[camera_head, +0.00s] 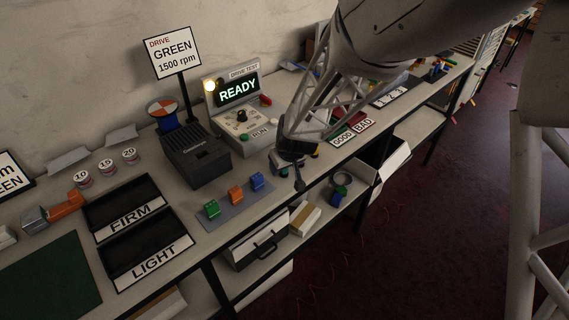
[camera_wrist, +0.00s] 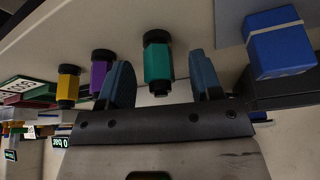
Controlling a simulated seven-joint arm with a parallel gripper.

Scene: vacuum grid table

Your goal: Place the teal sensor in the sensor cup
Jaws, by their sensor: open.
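The teal sensor (camera_wrist: 158,62), a teal cylinder with black ends, shows in the wrist view. My gripper (camera_wrist: 160,68) is open, with one blue finger on each side of the sensor and a visible gap on both sides in the picture. I cannot tell whether the fingers are level with it in depth. In the head view my gripper (camera_head: 298,168) is low at the table's front edge, right of the blue block. I cannot make out the sensor cup in either view.
A purple sensor (camera_wrist: 102,72) and a yellow sensor (camera_wrist: 68,86) stand left of the teal one. A blue block (camera_wrist: 280,45) is close on the right. In the head view, the drive test box (camera_head: 240,115) stands behind, and GOOD/BAD labels (camera_head: 353,132) lie right.

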